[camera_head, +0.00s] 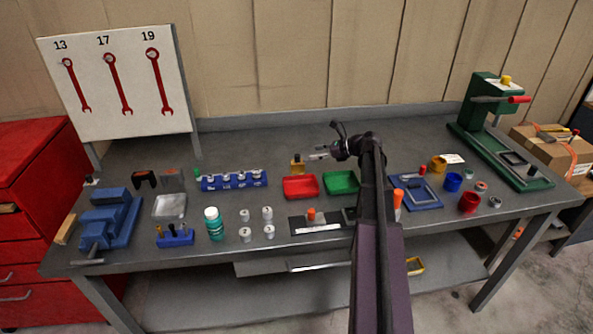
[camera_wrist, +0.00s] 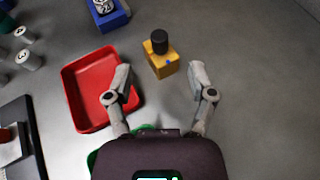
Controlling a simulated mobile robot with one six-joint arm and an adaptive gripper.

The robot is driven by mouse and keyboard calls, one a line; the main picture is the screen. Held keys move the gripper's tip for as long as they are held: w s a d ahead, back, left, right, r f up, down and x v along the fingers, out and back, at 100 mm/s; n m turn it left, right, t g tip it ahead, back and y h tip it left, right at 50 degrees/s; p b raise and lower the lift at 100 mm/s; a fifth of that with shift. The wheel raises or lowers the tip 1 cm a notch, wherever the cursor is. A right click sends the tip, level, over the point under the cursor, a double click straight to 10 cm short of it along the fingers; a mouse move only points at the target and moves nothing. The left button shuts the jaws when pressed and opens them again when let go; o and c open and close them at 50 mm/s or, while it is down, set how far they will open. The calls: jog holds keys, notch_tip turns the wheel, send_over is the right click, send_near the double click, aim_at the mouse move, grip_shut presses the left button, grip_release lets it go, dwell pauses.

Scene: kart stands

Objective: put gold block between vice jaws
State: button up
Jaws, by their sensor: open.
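The gold block (camera_head: 297,164) with a black knob on top stands upright on the bench, behind the red tray. In the wrist view the gold block (camera_wrist: 162,63) is just beyond my fingertips, roughly midway between them. My gripper (camera_head: 318,153) is open and empty; its two fingers (camera_wrist: 167,82) are spread wide and apart from the block. The blue vice (camera_head: 112,220) sits at the left end of the bench. The gap between its jaws is hard to make out from here.
The red tray (camera_head: 300,187) lies in front of the block, with a green tray (camera_head: 341,182) beside it. A blue socket rack (camera_head: 233,181) stands to the left. A green bottle (camera_head: 214,223) and several white cylinders stand between the block and vice. The bench behind the block is clear.

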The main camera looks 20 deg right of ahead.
aim_at(297, 155)
jog(key=shift+b+x, duration=0.3)
jog(key=shift+x, duration=1.1)
jog(key=shift+f+b+x, duration=0.25)
jog(key=shift+b+x, duration=0.8)
jog(key=shift+x, duration=0.9)
jog(key=shift+w+a+f, duration=0.15)
jog(key=shift+w+a, duration=0.2)
jog(key=shift+a, duration=0.05)
grip_shut()
